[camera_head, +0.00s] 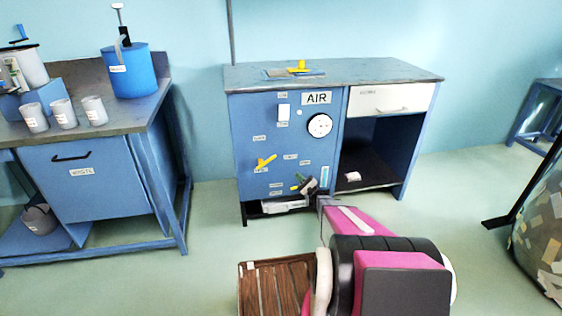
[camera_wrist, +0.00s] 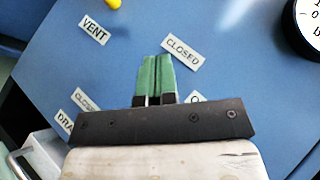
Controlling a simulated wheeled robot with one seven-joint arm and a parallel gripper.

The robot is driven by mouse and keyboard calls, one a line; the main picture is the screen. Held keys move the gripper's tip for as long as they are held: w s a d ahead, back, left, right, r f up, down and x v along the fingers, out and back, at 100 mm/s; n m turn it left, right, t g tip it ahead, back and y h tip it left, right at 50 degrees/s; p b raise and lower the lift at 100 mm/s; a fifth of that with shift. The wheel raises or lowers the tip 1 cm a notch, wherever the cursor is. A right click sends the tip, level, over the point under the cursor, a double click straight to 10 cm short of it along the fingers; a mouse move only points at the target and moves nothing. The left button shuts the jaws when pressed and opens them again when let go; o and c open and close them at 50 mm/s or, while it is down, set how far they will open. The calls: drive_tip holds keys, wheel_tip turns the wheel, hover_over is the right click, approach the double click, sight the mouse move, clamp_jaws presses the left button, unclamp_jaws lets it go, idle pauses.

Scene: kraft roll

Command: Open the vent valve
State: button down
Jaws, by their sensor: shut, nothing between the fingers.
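The vent valve's yellow handle (camera_head: 266,161) is on the blue front panel of the cabinet, tilted up to the right. Its end also shows at the top edge of the wrist view (camera_wrist: 115,3), beside the VENT label (camera_wrist: 93,30). A CLOSED label (camera_wrist: 183,52) is on the panel to the right of it. My gripper (camera_wrist: 157,78) has green fingertips pressed together, with nothing between them. In the head view my gripper (camera_head: 300,179) is in front of the panel, below and right of the vent handle and apart from it.
A second yellow handle (camera_head: 295,188) shows partly beside my gripper, low on the panel. A DRAIN label (camera_wrist: 66,122) is cut off at left. A round gauge (camera_head: 320,125) and AIR sign (camera_head: 317,98) are higher up. An open compartment (camera_head: 370,160) is at right.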

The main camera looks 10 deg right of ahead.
idle(0.4)
drive_tip(key=shift+s+a+r+x, duration=0.15)
drive_tip(key=shift+s+x, duration=0.25)
drive_tip(key=shift+x, duration=1.7)
drive_tip(key=shift+s+a+r+x, duration=0.1)
drive_tip(key=shift+s+r+x, duration=0.25)
drive_tip(key=shift+x, duration=1.75)
drive_tip(key=shift+s+a+r+x, duration=0.15)
drive_tip(key=shift+s+x, duration=0.25)
drive_tip(key=shift+x, duration=1.75)
